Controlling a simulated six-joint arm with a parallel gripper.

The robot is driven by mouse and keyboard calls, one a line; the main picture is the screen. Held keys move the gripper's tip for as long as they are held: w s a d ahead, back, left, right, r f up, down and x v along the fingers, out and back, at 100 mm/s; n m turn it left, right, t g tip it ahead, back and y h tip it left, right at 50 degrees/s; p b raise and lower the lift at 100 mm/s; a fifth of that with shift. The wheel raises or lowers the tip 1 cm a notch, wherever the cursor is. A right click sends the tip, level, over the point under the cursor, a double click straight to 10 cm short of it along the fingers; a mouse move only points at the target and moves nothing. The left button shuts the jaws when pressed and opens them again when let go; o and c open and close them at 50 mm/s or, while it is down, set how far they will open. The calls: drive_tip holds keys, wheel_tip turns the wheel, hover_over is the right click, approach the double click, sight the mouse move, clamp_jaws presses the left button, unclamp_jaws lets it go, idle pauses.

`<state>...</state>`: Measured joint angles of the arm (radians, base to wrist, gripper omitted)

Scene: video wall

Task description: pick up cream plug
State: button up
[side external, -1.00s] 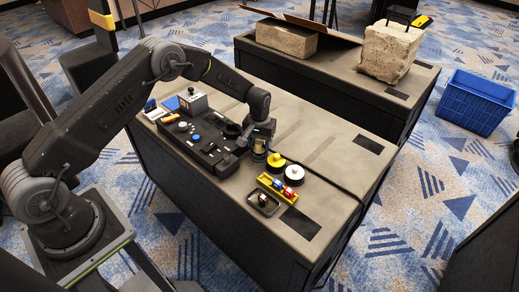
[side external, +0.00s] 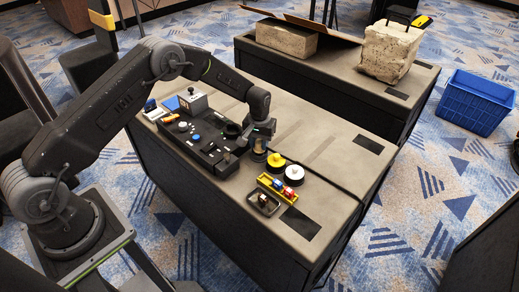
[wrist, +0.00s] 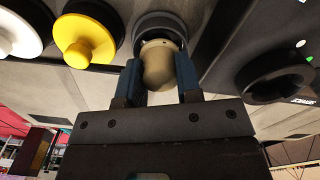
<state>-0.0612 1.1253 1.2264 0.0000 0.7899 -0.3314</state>
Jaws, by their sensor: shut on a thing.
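The cream plug (wrist: 158,68) is rounded and pale, and sits between the two blue fingers of my gripper (wrist: 160,80) in the wrist view. Its far end is at a dark round holder (wrist: 160,22); I cannot tell whether it is clear of it. In the side external view my gripper (side external: 260,137) points down at the front of the table, with the plug (side external: 260,146) showing small and pale below it. My gripper is shut on the plug.
A yellow plug (side external: 276,160) and a white plug (side external: 294,173) stand close beside the gripper. A yellow tray (side external: 265,179) holds small coloured items, near a small dark dish (side external: 263,203). A black panel (side external: 208,145) with knobs lies on the other side. The table's far right is clear.

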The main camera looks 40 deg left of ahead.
sight(259, 141)
drive_tip(key=shift+r, duration=2.7)
